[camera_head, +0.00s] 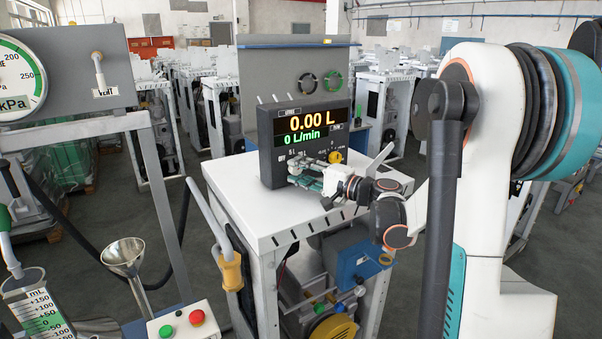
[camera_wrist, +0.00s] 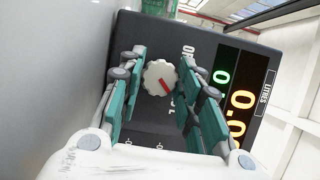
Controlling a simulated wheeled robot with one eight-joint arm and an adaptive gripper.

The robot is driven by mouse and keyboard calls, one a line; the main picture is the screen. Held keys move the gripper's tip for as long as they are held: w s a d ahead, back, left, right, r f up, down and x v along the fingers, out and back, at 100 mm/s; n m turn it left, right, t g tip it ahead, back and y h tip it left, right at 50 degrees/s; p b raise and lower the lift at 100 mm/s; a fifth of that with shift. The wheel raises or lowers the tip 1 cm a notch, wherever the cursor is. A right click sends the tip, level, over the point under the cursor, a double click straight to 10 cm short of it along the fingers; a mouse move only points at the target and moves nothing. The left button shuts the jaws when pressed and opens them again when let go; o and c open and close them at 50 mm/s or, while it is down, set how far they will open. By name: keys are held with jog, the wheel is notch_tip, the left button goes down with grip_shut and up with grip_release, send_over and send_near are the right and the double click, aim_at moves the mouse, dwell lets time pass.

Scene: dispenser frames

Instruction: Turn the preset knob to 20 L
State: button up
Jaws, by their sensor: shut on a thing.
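The dispenser's dark control box (camera_head: 268,150) stands on a white cabinet top, its display (camera_head: 306,124) reading 0.00 L and 0 L/min. The preset knob (camera_wrist: 160,77) is pale and scalloped with a red pointer line, angled toward lower right in the wrist view. My gripper (camera_head: 306,174) reaches the box front from the right. In the wrist view its teal fingers (camera_wrist: 160,83) lie on both sides of the knob, shut on it. The head view hides the knob behind the gripper.
A yellow knob (camera_head: 337,157) sits on the box front close to my gripper. The white cabinet top (camera_head: 235,182) is otherwise clear. At left are a pressure gauge (camera_head: 18,75), a funnel (camera_head: 124,256) and a red-and-green button box (camera_head: 180,322).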

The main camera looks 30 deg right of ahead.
jog(key=o, duration=1)
jog(key=shift+o, duration=0.2)
jog(key=v, duration=1.2)
